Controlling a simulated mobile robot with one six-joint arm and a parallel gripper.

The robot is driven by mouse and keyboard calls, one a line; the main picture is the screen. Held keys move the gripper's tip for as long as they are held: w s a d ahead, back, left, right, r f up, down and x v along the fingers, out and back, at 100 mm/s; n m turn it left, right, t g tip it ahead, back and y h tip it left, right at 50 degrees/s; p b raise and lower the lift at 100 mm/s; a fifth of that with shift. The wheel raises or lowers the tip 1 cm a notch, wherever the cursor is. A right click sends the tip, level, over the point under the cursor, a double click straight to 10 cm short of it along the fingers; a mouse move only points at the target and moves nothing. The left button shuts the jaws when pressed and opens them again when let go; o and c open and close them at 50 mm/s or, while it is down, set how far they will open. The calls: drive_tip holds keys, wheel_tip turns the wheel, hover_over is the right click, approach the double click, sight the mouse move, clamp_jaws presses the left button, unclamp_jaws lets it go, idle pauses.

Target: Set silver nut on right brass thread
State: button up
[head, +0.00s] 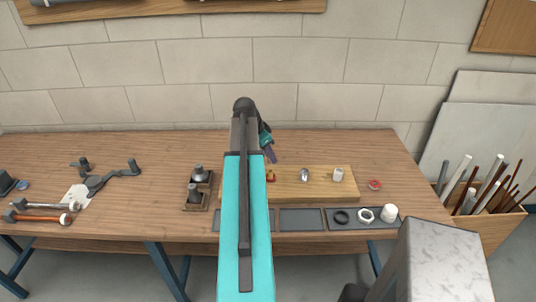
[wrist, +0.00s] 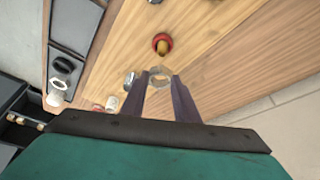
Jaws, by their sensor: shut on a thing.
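My gripper (wrist: 162,84) is shut on a silver nut (wrist: 159,77), a thin ring between its fingertips in the wrist view. In the head view my gripper (head: 271,156) points down at the board's left part; the held nut cannot be made out there. A brass thread (wrist: 162,43) with a red base stands upright on the wooden board just beyond the nut in the wrist view. The nut looks apart from it. The brass thread (head: 271,176) also shows at the board's left in the head view. I see only one brass thread; my arm hides part of the bench.
The wooden board (head: 320,190) also bears a silver fitting (head: 304,175) and a white cylinder (head: 338,174). A red ring (head: 375,185) lies at the right.

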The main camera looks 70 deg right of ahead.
sight(271, 172)
drive_tip(key=shift+f, duration=0.3)
drive_tip(key=shift+f+b, duration=1.8)
drive_tip(key=shift+f, duration=1.2)
drive_tip(key=shift+f, duration=0.15)
drive_tip(key=shift+m, duration=0.3)
drive_tip(key=shift+d+f+m+y+b, duration=0.1)
drive_tip(key=shift+m+y+b, duration=0.2)
drive_tip(key=shift+m, duration=0.2)
drive_tip(key=shift+f+m+g+y+b, duration=0.1)
drive_tip(key=shift+m+g+y+b, duration=0.45)
drive_tip(key=shift+m, duration=1.45)
